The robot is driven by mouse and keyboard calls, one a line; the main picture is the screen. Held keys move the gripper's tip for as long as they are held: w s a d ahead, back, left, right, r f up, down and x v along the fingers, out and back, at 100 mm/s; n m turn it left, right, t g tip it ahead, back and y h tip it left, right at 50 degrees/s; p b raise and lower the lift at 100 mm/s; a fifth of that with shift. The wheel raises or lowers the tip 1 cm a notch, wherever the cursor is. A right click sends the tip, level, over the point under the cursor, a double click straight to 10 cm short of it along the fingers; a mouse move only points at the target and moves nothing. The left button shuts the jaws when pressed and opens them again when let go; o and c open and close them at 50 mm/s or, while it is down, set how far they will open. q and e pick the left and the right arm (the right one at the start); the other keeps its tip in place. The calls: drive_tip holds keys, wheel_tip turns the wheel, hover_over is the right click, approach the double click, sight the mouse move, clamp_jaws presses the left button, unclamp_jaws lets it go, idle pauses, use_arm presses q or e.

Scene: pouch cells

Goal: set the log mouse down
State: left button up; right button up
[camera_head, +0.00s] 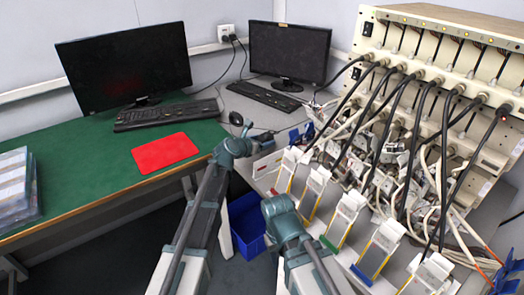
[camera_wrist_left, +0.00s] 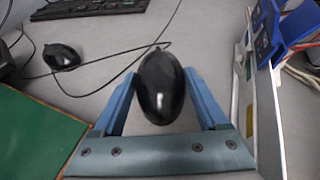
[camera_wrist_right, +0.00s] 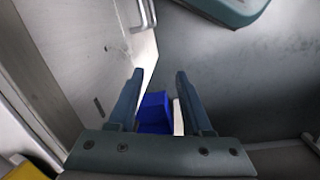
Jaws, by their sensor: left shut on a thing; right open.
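The log mouse (camera_wrist_left: 162,88) is a glossy black computer mouse with a cable, between the fingers of my left gripper (camera_wrist_left: 163,100). The gripper is shut on it, over the grey desk; I cannot tell whether the mouse touches the surface. In the head view my left gripper (camera_head: 238,146) is at the edge of the grey desk, beside the green desk, and the held mouse is not clearly visible. My right gripper (camera_wrist_right: 157,100) is open and empty above the floor, with a blue bin (camera_wrist_right: 154,110) beyond its fingers. In the head view its fingers are hidden.
A second black mouse (camera_head: 236,118) lies near the right keyboard (camera_head: 264,96); it also shows in the left wrist view (camera_wrist_left: 61,57). A red mat (camera_head: 165,150) lies on the green desk (camera_head: 90,180). The cell rack (camera_head: 440,60), with cables and holders, crowds the right.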

use_arm(q)
wheel_tip(320, 180, down, 3)
drive_tip(key=shift+f+b, duration=0.15)
drive_tip(key=shift+b, duration=1.05)
drive_tip(key=o, duration=1.1)
drive_tip(key=shift+r, duration=0.25)
drive_tip(key=p+v, duration=0.5)
drive_tip(key=v, duration=0.7)
drive_tip(key=shift+f, duration=0.15)
drive_tip(key=shift+s, duration=0.1)
